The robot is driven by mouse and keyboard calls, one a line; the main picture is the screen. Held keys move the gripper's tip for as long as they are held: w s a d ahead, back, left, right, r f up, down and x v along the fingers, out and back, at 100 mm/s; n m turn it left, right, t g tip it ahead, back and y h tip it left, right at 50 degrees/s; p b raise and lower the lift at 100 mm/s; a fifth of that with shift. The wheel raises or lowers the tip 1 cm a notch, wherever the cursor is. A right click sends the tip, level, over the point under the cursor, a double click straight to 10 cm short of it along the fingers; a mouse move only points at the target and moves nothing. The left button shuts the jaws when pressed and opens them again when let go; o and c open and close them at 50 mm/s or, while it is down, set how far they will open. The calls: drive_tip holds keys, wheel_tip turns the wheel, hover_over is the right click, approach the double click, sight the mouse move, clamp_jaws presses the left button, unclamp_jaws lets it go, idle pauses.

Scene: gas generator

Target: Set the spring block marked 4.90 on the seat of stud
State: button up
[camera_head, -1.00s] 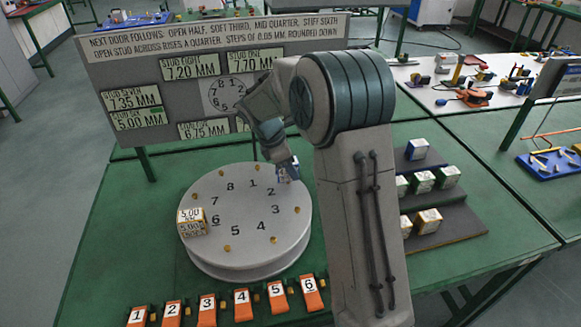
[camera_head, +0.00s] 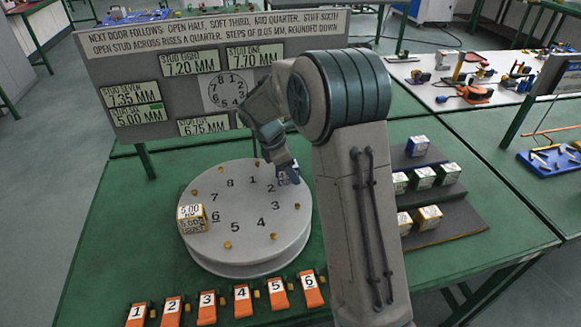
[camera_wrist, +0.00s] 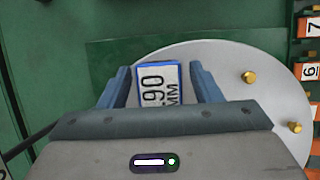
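The spring block marked 4.90 (camera_wrist: 160,86), white-topped with blue edges, sits between the two blue fingers of my gripper (camera_wrist: 162,82) in the wrist view. In the head view the block (camera_head: 288,176) is at the right rear rim of the round grey plate (camera_head: 250,262), outside the number 2. The stud under it is hidden, and I cannot tell whether the block touches its seat. Several other brass studs around the plate are bare. A block marked 5.00 (camera_head: 191,220) stands by number 6.
A sign board (camera_head: 135,70) with value plates stands behind the plate. Orange numbered clips (camera_head: 241,302) line the front. A dark stepped rack (camera_head: 455,220) with several blocks is at the right. Green table is clear at the left.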

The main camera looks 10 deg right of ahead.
drive_tip(key=v, duration=1.2)
drive_tip(key=s+d+r+m, duration=0.2)
drive_tip(key=s+r+m, duration=0.15)
drive_tip(key=s, duration=0.35)
drive_tip(key=s+d+f+m+t+y, duration=0.1)
drive_tip(key=s+f+m+y, duration=0.1)
drive_tip(key=s+m, duration=0.5)
drive_tip(key=s+d+f+m+t+y, duration=0.1)
drive_tip(key=s+f+m+t+y, duration=0.1)
drive_tip(key=s+m, duration=0.5)
drive_tip(key=shift+s+d+m, duration=0.2)
drive_tip(key=shift+s+m, duration=0.15)
drive_tip(key=shift+s, duration=3.05)
